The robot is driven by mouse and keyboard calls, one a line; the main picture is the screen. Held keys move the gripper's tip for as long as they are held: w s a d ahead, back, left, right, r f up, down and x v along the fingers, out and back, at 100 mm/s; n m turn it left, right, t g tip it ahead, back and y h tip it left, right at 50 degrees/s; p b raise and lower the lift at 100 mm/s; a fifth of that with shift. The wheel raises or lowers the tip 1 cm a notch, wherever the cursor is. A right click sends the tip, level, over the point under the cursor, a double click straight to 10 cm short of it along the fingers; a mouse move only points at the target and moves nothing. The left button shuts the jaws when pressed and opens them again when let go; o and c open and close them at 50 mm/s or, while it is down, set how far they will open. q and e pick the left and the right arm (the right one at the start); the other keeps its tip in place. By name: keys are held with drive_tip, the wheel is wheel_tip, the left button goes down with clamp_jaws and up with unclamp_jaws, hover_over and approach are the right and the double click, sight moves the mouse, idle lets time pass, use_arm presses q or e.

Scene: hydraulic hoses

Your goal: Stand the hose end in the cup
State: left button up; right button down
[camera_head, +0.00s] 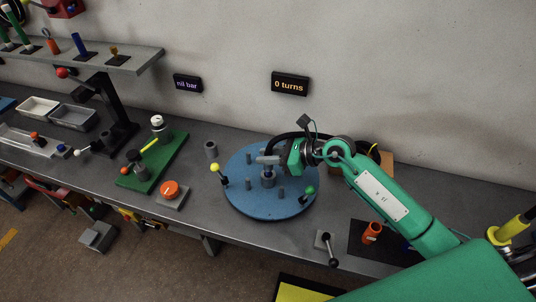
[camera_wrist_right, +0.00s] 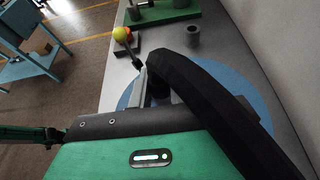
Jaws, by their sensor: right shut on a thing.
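My right gripper (camera_head: 268,160) reaches over the blue round table from the right. It is shut on the black hose (camera_wrist_right: 205,85), close to the hose's blunt end; the jaws are partly hidden behind the hose in the wrist view. In the head view the hose (camera_head: 285,136) arcs behind my wrist toward the wall. A small grey hollow cup (camera_head: 211,149) stands upright on the bench, left of the round table and apart from the gripper. It also shows in the wrist view (camera_wrist_right: 193,36), beyond the hose end. My left gripper is not in view.
The blue round table (camera_head: 240,200) carries several short posts, with yellow- and green-knobbed levers (camera_head: 310,190) at its rim. A green plate with valves (camera_head: 152,160) and an orange knob (camera_head: 170,189) lie left. An orange holder (camera_head: 372,232) stands on a dark mat at right.

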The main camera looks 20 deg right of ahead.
drive_tip(key=shift+f+b, duration=0.65)
drive_tip(key=shift+f, duration=0.25)
drive_tip(key=c, duration=1.2)
unclamp_jaws()
drive_tip(key=shift+d, duration=0.1)
drive_tip(key=b+v, duration=0.4)
drive_tip(key=v, duration=0.9)
drive_tip(key=shift+s+d+r, duration=0.2)
drive_tip(key=shift+r, duration=0.05)
